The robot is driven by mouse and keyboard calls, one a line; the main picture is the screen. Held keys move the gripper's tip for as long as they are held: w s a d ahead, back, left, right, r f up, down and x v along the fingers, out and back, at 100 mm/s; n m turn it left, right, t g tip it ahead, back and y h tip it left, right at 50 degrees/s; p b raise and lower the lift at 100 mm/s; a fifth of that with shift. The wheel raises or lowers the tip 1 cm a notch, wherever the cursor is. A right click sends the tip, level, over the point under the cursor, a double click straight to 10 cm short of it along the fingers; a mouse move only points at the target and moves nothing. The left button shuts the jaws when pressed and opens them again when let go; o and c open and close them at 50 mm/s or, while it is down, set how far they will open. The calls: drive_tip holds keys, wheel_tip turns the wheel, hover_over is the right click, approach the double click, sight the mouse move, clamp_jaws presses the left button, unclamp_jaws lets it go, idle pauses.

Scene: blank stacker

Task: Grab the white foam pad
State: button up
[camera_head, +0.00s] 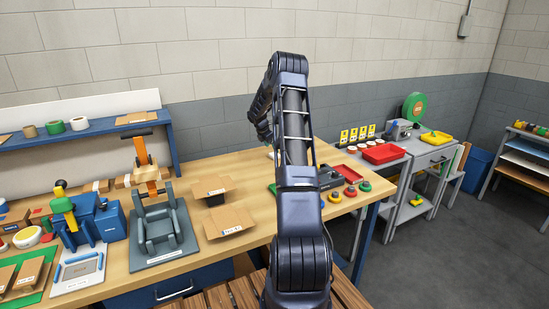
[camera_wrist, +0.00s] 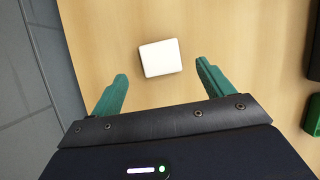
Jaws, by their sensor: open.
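The white foam pad (camera_wrist: 161,58) is a small, nearly square white block lying flat on the wooden bench top in the wrist view. My gripper (camera_wrist: 161,78) has two green fingers, spread wide apart. The pad lies just ahead of the fingertips, roughly between their lines, and neither finger touches it. In the head view my dark arm reaches over the bench and hides most of the gripper. Only a small pale bit near the arm shows there, and I cannot tell whether it is the pad.
The wooden bench (camera_head: 180,260) holds a grey fixture (camera_head: 162,232), cardboard boxes (camera_head: 226,220) and a blue device (camera_head: 95,220) at left. Red and green round buttons (camera_head: 350,190) stand right of my arm. In the wrist view, a green block (camera_wrist: 312,115) lies at the right edge and the bench edge runs along the left.

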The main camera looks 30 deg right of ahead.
drive_tip(key=shift+a+x, duration=0.1)
drive_tip(key=shift+x, duration=1.1)
drive_tip(key=shift+a+x, duration=0.15)
drive_tip(key=shift+x, duration=1)
drive_tip(key=c, duration=1.1)
